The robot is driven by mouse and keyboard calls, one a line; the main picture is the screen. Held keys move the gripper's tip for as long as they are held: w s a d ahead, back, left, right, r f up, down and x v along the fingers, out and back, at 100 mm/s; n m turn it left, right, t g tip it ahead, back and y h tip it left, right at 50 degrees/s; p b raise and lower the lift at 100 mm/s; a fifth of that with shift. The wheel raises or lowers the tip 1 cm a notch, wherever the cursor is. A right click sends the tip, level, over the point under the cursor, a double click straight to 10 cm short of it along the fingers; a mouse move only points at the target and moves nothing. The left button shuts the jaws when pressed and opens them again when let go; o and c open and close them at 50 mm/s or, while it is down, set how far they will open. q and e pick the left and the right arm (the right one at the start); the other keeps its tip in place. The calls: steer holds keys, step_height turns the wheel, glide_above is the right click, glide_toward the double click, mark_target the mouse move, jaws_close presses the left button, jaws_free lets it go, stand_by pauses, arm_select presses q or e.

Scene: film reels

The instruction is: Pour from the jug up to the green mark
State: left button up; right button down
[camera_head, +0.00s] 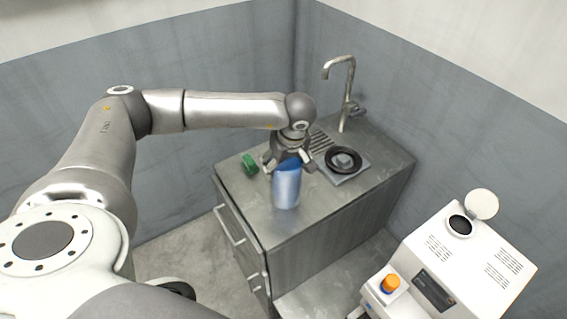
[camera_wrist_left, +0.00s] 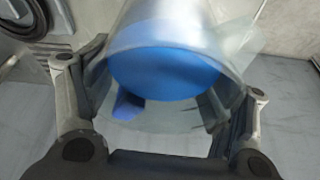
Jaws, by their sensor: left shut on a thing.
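A clear cylindrical jug (camera_head: 286,187) with blue liquid inside is at the counter's front part. My left gripper (camera_head: 289,163) is shut on the jug, with its fingers on both sides near the top. The head view does not clearly show whether the jug's base touches the counter. In the left wrist view, the jug (camera_wrist_left: 165,70) fills the space between the fingers of the gripper (camera_wrist_left: 160,105), and the blue liquid shows through its wall. I cannot make out a green mark in either view. My right gripper is not in view.
A steel counter (camera_head: 250,213) carries a small green block (camera_head: 250,164), a black ring-shaped part (camera_head: 343,160) and a tall tap (camera_head: 347,95). A white machine (camera_head: 465,262) with an open round port (camera_head: 460,225), raised lid and orange knob (camera_head: 390,284) stands at the lower right.

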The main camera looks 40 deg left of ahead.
arm_select(q)
steer(key=shift+s+d+f, duration=0.1)
steer(key=shift+s+f, duration=0.2)
steer(key=o, duration=1.7)
steer(key=shift+s+f, duration=0.1)
steer(key=shift+f, duration=0.15)
steer(key=o, duration=0.4)
steer(key=shift+w+f, duration=0.1)
steer(key=shift+w, duration=0.2)
steer(key=shift+r, duration=0.2)
